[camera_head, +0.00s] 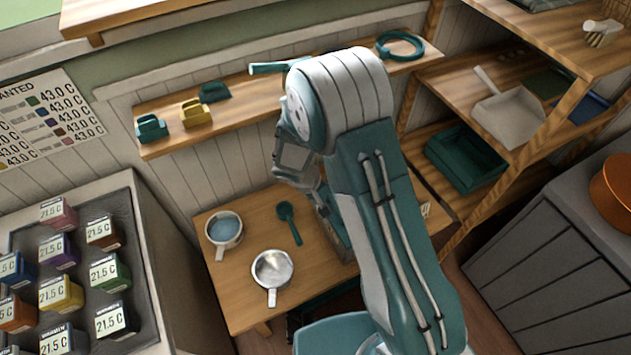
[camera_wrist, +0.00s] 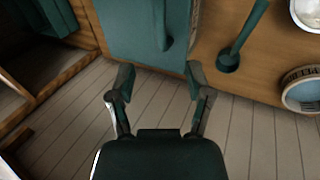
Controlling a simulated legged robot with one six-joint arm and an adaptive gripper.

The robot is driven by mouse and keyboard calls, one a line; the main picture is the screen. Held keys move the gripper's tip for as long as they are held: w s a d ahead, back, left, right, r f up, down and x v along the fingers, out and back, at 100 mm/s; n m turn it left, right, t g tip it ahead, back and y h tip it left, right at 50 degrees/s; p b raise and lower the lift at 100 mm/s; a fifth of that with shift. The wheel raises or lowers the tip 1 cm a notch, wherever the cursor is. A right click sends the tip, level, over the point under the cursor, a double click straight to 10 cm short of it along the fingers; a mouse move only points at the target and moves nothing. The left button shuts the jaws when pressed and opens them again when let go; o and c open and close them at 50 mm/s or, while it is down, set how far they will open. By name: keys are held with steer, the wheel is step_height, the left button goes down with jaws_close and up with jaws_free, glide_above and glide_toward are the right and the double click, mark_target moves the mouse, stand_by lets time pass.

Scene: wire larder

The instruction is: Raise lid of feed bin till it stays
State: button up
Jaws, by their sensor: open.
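A teal panel with a raised bar-like handle, which looks like the lid of the feed bin (camera_wrist: 122,30), shows at the top of the wrist view. In the head view only a sliver of the box on the table shows beside my arm; the rest is hidden. The lid looks flat and down, though its far edge is out of frame. My gripper (camera_wrist: 159,75) is open and empty, its two fingers apart just short of the panel's near edge, with plank wall behind them. The handle (camera_wrist: 163,22) lies ahead of the fingers, apart from them.
On the wooden table (camera_head: 240,290), a teal ladle (camera_head: 289,222), a pot with blue contents (camera_head: 223,230) and a metal pan (camera_head: 272,271) stand left of my arm. A wall shelf (camera_head: 240,108) runs above. Shelving with a teal tray (camera_head: 466,158) is at right.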

steer(key=shift+f, duration=0.2)
steer(key=x, duration=0.9)
steer(key=shift+d+f, duration=0.2)
steer(key=shift+f, duration=0.15)
steer(key=shift+w+r, duration=0.1)
steer(key=shift+r, duration=0.1)
jaws_close()
